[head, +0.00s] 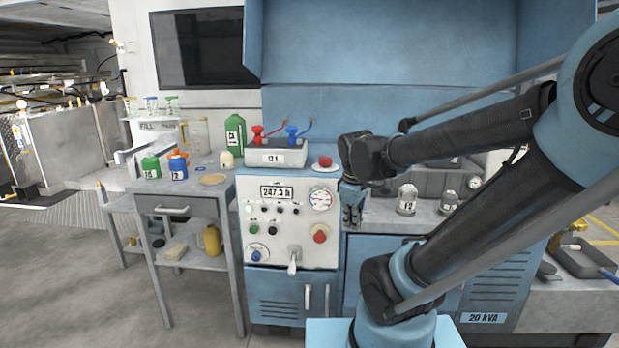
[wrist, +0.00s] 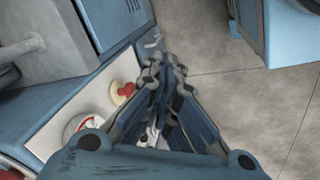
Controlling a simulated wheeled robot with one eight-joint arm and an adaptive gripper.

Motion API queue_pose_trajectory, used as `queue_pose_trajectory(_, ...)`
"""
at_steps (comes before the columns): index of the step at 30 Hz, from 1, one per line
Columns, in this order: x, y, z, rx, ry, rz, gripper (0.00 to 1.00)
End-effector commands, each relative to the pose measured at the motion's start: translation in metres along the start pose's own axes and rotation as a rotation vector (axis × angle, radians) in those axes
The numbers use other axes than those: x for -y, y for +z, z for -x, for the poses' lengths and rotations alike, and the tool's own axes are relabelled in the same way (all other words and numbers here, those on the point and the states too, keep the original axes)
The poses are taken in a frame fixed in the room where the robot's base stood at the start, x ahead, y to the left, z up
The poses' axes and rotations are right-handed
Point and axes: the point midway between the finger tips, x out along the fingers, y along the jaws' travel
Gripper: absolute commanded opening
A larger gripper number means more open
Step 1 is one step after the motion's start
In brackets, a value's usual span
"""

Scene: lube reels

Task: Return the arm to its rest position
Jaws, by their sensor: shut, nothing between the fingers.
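My arm reaches from the lower right up and across to the left in the head view. My gripper (head: 352,215) hangs downward at its end, in front of the blue bench, right of the control panel (head: 290,222). In the wrist view my gripper (wrist: 163,72) points down past the panel's edge, its fingers drawn together with nothing held between them. The panel's red knob (wrist: 124,92) shows just left of the fingers in the wrist view. I cannot tell the exact gap between the fingers and the panel.
A grey side table (head: 190,187) with green and blue bottles stands left of the panel. Grey weights (head: 407,199) stand on the bench right of my gripper. A red knob (head: 320,234) and a lever (head: 293,262) stick out from the panel. Open floor lies at lower left.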

Motion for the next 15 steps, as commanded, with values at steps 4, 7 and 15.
queue_pose_trajectory(4,0.011,0.037,-0.005,0.000,-0.012,-0.259,0.00)
queue_pose_trajectory(7,0.019,0.059,-0.010,0.000,-0.021,-0.433,0.00)
queue_pose_trajectory(15,0.043,0.099,-0.025,-0.002,-0.039,-0.834,0.00)
